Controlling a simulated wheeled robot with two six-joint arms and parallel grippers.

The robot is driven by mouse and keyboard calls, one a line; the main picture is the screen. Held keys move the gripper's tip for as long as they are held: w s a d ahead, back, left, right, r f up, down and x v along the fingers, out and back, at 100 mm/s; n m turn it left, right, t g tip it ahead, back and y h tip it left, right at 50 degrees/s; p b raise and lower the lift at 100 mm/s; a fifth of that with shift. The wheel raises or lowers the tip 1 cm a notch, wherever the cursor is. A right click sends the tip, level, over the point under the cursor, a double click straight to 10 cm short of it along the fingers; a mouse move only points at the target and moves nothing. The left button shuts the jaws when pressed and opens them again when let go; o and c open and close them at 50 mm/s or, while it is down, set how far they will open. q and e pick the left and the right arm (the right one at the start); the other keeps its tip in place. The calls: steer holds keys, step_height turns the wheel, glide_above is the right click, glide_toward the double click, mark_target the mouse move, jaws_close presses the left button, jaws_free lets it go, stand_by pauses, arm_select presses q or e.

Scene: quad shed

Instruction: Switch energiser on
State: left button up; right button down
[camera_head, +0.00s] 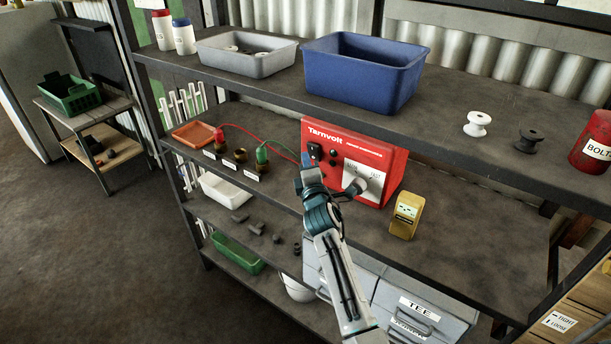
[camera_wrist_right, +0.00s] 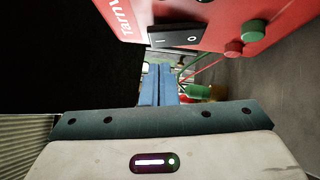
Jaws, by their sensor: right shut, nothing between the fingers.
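The red energiser (camera_head: 372,152), lettered "Tarnvolt", stands on the middle shelf and fills the top of the right wrist view (camera_wrist_right: 240,12). Its black rocker switch (camera_head: 315,151) is on the left of the front face. The switch shows in the right wrist view (camera_wrist_right: 176,37) with a bar mark and an O; I cannot tell which side is pressed. My right gripper (camera_head: 306,162) is in front of the energiser, close to the switch. Its blue fingers (camera_wrist_right: 158,85) are shut and empty; whether they touch the switch is unclear. My left gripper is out of view.
A yellow device (camera_head: 406,215) stands right of the energiser. Left are small pots with red and green clips (camera_head: 262,155) on wires, and an orange tray (camera_head: 193,134). The upper shelf (camera_head: 440,95) overhangs, with a blue bin (camera_head: 360,75). The middle shelf's right end is clear.

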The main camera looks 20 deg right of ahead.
mark_target(311, 145)
steer(key=shift+w+d+r, duration=0.2)
steer(key=shift+w+d, duration=0.1)
steer(key=shift+d, duration=0.2)
steer(key=shift+w+d+r, duration=0.15)
steer(key=shift+w+d, duration=0.15)
steer(key=shift+d, duration=0.15)
steer(key=p, duration=0.1)
steer(key=r+p, duration=0.1)
steer(key=p, duration=0.1)
steer(key=shift+w+d, duration=0.15)
steer(key=shift+w, duration=0.05)
steer(key=shift+d+f+m+g+p, duration=0.1)
steer(key=shift+m+g+p, duration=0.2)
steer(key=shift+m, duration=0.1)
steer(key=shift+f+b, duration=0.2)
steer(key=shift+b, duration=0.1)
